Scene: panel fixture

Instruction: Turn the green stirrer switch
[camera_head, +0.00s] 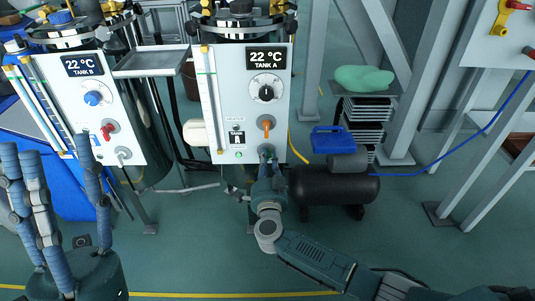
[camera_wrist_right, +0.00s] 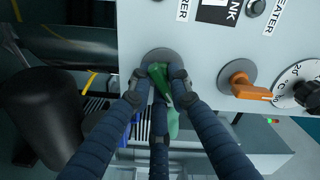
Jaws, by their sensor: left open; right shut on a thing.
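The green stirrer switch (camera_wrist_right: 172,122) shows in the right wrist view, on a round grey base on the white tank panel. Its handle points down and slightly right in that view. My right gripper (camera_wrist_right: 159,88) is shut on it, with fingers on both sides and one below. In the head view the right gripper (camera_head: 267,163) is at the bottom right of the Tank A panel (camera_head: 222,100) and hides the switch. My left gripper (camera_head: 57,170) is open and empty at the lower left, fingers pointing up.
An orange switch (camera_head: 266,123) and a black dial (camera_head: 266,91) sit above the right gripper on the Tank A panel. The Tank B panel (camera_head: 80,115) stands left, with a blue dial and red switch.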

